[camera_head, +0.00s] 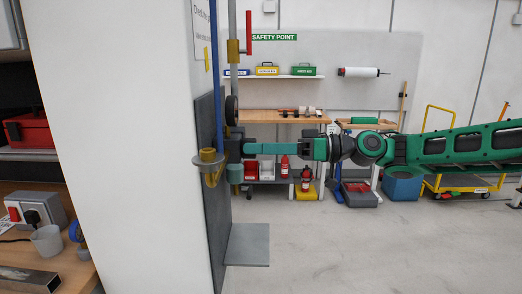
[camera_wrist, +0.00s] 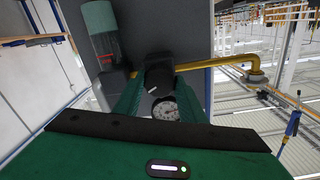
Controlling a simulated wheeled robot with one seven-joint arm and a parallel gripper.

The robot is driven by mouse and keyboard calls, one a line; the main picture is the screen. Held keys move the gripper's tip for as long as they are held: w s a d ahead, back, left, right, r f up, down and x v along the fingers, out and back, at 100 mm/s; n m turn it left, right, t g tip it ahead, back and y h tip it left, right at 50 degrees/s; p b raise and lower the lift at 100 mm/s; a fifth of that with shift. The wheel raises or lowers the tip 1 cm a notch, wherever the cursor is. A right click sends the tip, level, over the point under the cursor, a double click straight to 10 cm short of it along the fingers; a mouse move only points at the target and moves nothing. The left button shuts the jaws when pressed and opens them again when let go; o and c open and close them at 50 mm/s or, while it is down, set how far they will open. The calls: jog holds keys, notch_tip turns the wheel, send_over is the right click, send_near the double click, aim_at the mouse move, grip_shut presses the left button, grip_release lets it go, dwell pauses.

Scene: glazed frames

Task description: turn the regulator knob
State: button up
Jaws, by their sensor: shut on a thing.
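The regulator knob (camera_wrist: 158,77) is black with a short white mark and shows in the wrist view between the green fingers of my gripper (camera_wrist: 160,88). The fingers are shut on the knob, one on either side, and hide its edges. A round dial gauge (camera_wrist: 166,110) with a pale face sits just below the knob, also between the fingers. In the head view my gripper (camera_head: 246,149) reaches in from the right, level, up against the dark panel (camera_head: 216,215). The knob is hidden by the gripper there.
A yellow pipe (camera_wrist: 222,64) runs right from the regulator, and a teal cylinder (camera_wrist: 99,30) stands upper left in the wrist view. In the head view a red-handled valve (camera_head: 248,32) is above and a grey plate (camera_head: 248,245) juts out below. Open floor (camera_head: 350,250) lies right.

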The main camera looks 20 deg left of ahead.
jog(key=shift+w+f, duration=0.15)
jog(key=shift+f, duration=0.1)
jog(key=o, duration=1)
jog(key=shift+o, duration=0.3)
jog(key=shift+r, duration=0.1)
jog(key=v, duration=1)
jog(key=shift+d, duration=0.35)
jog(key=shift+w, duration=0.15)
